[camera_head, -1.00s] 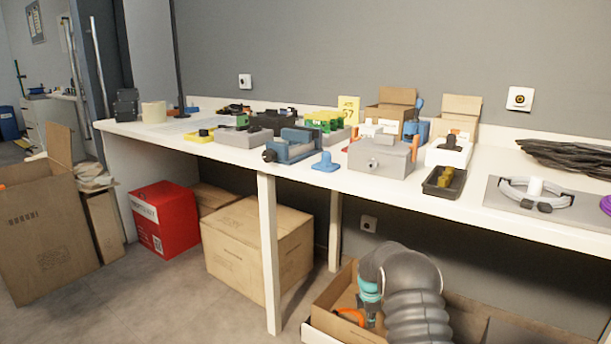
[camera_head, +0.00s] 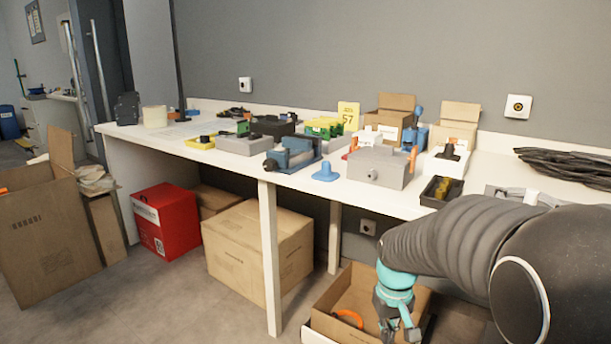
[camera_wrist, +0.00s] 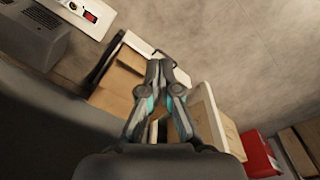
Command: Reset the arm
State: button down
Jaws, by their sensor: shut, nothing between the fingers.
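My gripper (camera_head: 398,326) hangs at the end of my dark ribbed arm, at the lower right of the head view, in front of the open carton under the table. Its teal wrist section sits above the carton's near right part. In the wrist view, my gripper (camera_wrist: 160,64) has its fingertips together with nothing between them. The open carton (camera_head: 318,322) stands on the floor, and an orange item (camera_head: 348,317) lies in it. My arm hides part of the table's right end and the floor beneath.
The white table (camera_head: 235,165) carries a grey box (camera_head: 375,168), a blue vise (camera_head: 291,154), a black tray (camera_head: 441,191) and small cartons. Below are a red box (camera_head: 166,220) and a closed carton (camera_head: 256,250). Another open carton (camera_head: 45,235) stands left. Floor between is clear.

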jog(key=s+a+r+m+t+p, duration=0.1)
jog(key=s+r+t+p, duration=0.3)
jog(key=s+r, duration=1.2)
jog(key=s+t, duration=0.1)
jog(key=s, duration=0.2)
jog(key=shift+a+r+m+p, duration=0.35)
jog(key=shift+a+r+m, duration=0.05)
